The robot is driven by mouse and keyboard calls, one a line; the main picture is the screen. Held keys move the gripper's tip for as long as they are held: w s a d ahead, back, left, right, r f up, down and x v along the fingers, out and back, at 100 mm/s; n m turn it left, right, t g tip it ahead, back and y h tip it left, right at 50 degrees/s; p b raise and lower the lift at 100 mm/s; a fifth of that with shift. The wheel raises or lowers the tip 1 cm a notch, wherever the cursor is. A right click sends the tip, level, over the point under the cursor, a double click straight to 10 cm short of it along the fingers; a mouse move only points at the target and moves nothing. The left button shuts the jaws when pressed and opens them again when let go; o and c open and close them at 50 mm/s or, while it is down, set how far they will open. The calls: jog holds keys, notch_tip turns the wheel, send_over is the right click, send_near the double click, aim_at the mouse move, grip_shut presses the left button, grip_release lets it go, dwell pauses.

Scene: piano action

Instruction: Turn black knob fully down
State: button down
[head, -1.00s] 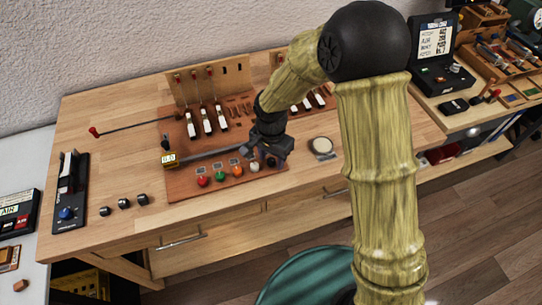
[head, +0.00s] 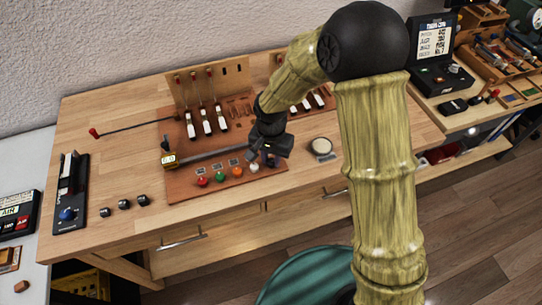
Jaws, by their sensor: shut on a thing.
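A reddish-brown board (head: 186,188) on the wooden bench carries a front row of coloured knobs: red (head: 202,181), green (head: 219,177), orange (head: 237,171) and white (head: 254,167). The black knob (head: 271,163) is at the right end of this row. My gripper (head: 266,158) is over that right end, pointing down, with its jaws around the black knob and shut on it. The dark fingers cover most of the knob, so its turn mark cannot be seen.
White levers (head: 207,122) and a small upright panel stand behind the knobs. A round pale-topped disc (head: 321,146) lies right of my gripper. Small black knobs (head: 124,204) and a black slider box (head: 70,195) are at the left. Bare bench lies between.

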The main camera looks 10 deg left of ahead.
jog(key=n+p, duration=0.1)
jog(key=n, duration=0.4)
jog(key=n+p, duration=0.1)
jog(key=n, duration=0.4)
jog(key=shift+r+n, duration=0.1)
jog(key=shift+n, duration=0.3)
jog(key=n+p, duration=0.2)
jog(key=n, duration=0.3)
jog(key=shift+n, duration=0.3)
jog(key=n+p, duration=0.2)
jog(key=n, duration=0.2)
jog(key=shift+n, duration=0.4)
jog(key=c, duration=2.2)
grip_release()
jog(key=c, duration=2.2)
grip_release()
jog(key=shift+s, duration=0.1)
jog(key=c, duration=1.2)
grip_release()
